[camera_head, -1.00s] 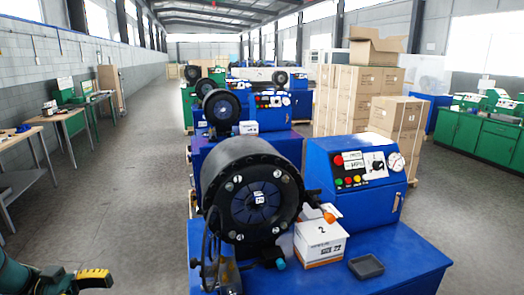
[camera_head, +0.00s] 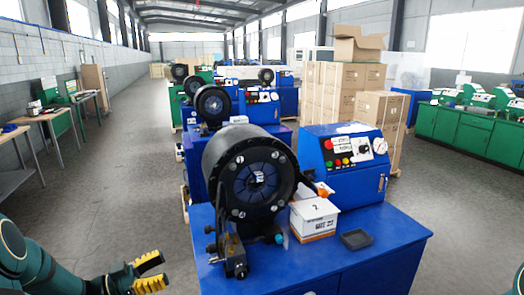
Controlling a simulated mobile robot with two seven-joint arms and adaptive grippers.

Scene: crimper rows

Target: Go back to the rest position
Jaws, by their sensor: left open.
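My left gripper (camera_head: 152,273) shows at the bottom left, with yellow ridged finger pads spread apart and nothing between them. It is over the floor, to the left of the blue crimper table (camera_head: 290,268) and apart from it. The black round crimper head (camera_head: 254,178) stands on that table. A small part of my right arm shows at the lower right edge; my right gripper is not seen.
A blue control box (camera_head: 345,165) with buttons and a gauge stands behind the white box. More crimpers (camera_head: 213,105) line up behind. Stacked cartons (camera_head: 345,85) are at the back right. The grey floor aisle (camera_head: 130,180) at left is clear, with wooden tables (camera_head: 38,118) along the wall.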

